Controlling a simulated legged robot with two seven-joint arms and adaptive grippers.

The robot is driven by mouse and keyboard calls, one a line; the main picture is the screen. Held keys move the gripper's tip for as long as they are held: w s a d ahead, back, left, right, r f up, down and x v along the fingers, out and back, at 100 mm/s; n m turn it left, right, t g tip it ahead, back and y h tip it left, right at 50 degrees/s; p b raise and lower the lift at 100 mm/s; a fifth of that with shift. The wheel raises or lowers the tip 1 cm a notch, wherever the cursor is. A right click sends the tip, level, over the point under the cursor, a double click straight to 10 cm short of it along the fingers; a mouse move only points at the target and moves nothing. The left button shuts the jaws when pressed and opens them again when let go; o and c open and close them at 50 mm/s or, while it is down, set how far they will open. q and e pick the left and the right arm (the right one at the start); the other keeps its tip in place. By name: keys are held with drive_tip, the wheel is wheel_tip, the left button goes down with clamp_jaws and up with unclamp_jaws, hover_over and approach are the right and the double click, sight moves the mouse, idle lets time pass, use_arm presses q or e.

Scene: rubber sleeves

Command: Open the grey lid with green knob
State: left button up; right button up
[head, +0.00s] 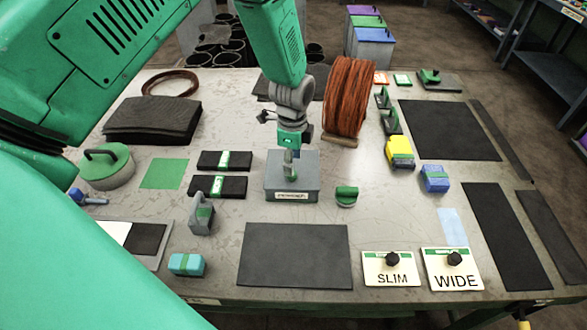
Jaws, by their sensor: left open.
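A grey box with a flat grey lid (309,167) stands near the middle of the table, with a small label on its front. A green knob (289,172) rises from the middle of the lid. The lid sits flat on the box. My left gripper (290,156) comes down from above, pointing at the knob. It is open, with its fingers at or just above the knob; I cannot tell whether they touch it. The gripper hides part of the knob and the back of the lid. My right gripper is not in view.
A brown coil (349,97) stands upright close behind the box on the right. Black strips (219,186) and a grey handled block (201,214) are to its left. A green-topped piece (346,195) is to its right. A dark mat (295,256) lies in front.

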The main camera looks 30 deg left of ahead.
use_arm(q)
drive_tip(key=f, duration=0.3)
drive_tip(key=shift+s+a+f, duration=0.15)
drive_tip(key=shift+a+f, duration=0.05)
drive_tip(key=shift+f, duration=0.4)
drive_tip(key=shift+d, duration=0.1)
drive_tip(key=shift+d, duration=0.1)
drive_tip(key=shift+c, duration=0.9)
clamp_jaws()
drive_tip(key=shift+r, duration=0.15)
